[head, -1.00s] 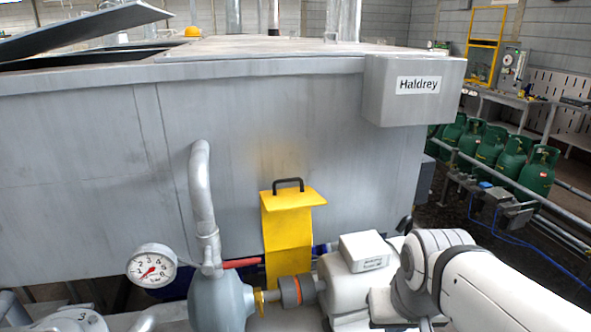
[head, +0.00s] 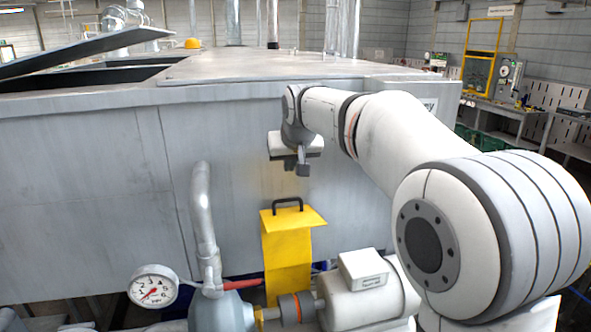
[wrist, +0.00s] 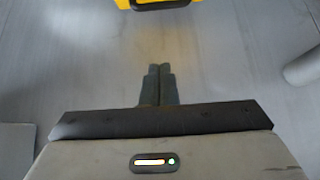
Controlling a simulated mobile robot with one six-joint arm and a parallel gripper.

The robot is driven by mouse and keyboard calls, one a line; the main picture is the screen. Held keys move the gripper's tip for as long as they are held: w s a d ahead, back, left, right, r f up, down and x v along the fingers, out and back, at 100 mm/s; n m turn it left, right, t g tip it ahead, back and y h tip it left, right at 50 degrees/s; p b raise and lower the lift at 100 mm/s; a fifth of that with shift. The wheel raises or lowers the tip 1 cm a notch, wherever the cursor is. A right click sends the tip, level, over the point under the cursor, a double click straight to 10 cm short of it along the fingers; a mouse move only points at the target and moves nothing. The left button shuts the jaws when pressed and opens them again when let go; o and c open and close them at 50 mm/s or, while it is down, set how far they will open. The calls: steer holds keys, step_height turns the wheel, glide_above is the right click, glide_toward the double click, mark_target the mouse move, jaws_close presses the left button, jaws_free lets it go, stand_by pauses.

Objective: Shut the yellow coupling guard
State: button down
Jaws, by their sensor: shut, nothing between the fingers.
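The yellow coupling guard (head: 287,265) stands raised behind the pump shaft in the head view, with a black handle (head: 287,203) on its top flange. The shaft coupling (head: 290,307), dark with an orange ring, is uncovered in front of it. My gripper (head: 303,172) is above the guard's handle, apart from it, in front of the grey tank wall. In the wrist view my gripper (wrist: 158,68) has its fingers together and empty. A yellow edge of the guard (wrist: 122,3) and its dark handle (wrist: 160,5) show at the top of that view.
The grey tank (head: 90,180) rises behind the guard. A grey pipe (head: 202,220), a pressure gauge (head: 153,287) and a red lever (head: 240,285) stand to the left. The white motor (head: 365,295) is at the right. The space above the guard is open.

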steer(key=p, duration=0.2)
glide_above(290, 211)
steer(key=w+a, duration=0.1)
steer(key=w, duration=0.2)
step_height(290, 211, down, 6)
steer(key=shift+w+r, duration=0.1)
steer(key=shift+w, duration=0.05)
steer(key=shift+f, duration=0.35)
steer(key=s, duration=0.3)
steer(key=shift+s+d+f, duration=0.1)
steer(key=shift+d+f, duration=0.2)
steer(key=shift+d, duration=0.1)
steer(key=shift+f+p, duration=0.3)
steer(key=shift+s, duration=0.15)
